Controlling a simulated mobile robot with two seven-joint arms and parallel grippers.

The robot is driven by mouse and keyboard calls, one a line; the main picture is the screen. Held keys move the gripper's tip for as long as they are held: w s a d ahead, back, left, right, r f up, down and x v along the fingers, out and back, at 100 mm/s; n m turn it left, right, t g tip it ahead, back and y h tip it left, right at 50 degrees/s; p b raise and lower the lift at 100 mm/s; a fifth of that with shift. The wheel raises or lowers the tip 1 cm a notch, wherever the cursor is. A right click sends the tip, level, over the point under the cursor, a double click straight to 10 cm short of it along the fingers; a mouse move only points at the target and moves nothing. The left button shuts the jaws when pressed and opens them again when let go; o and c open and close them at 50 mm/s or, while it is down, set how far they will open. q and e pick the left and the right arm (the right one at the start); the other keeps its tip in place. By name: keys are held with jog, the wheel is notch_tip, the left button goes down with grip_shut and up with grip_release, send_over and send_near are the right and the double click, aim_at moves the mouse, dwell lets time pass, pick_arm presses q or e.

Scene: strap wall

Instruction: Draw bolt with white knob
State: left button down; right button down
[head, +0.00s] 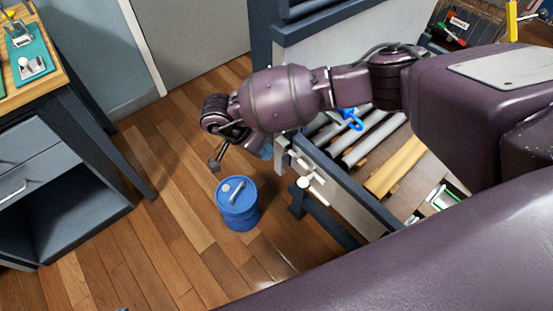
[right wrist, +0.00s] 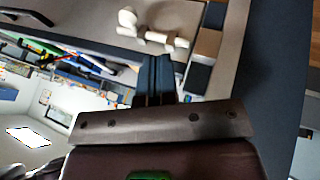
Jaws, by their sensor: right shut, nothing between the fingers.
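The bolt (head: 313,171) is a pale rod on the face of the grey-white panel, with a round white knob (head: 303,183) at its near side. In the right wrist view the white knob (right wrist: 127,18) and the white bolt (right wrist: 165,39) show just beyond my fingers. My right gripper (head: 215,160) is to the left of the bolt in the head view, apart from it and over the floor. Its dark fingers (right wrist: 154,75) are shut and empty. My left gripper is out of view.
A blue drum (head: 238,209) stands on the wooden floor below my right gripper. A roller rack (head: 345,150) is behind the panel, with a blue hook-like piece (head: 348,119). A dark workbench (head: 70,95) stands at left.

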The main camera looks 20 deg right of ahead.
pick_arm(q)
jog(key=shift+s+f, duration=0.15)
pick_arm(e)
jog(key=shift+v, duration=1.25)
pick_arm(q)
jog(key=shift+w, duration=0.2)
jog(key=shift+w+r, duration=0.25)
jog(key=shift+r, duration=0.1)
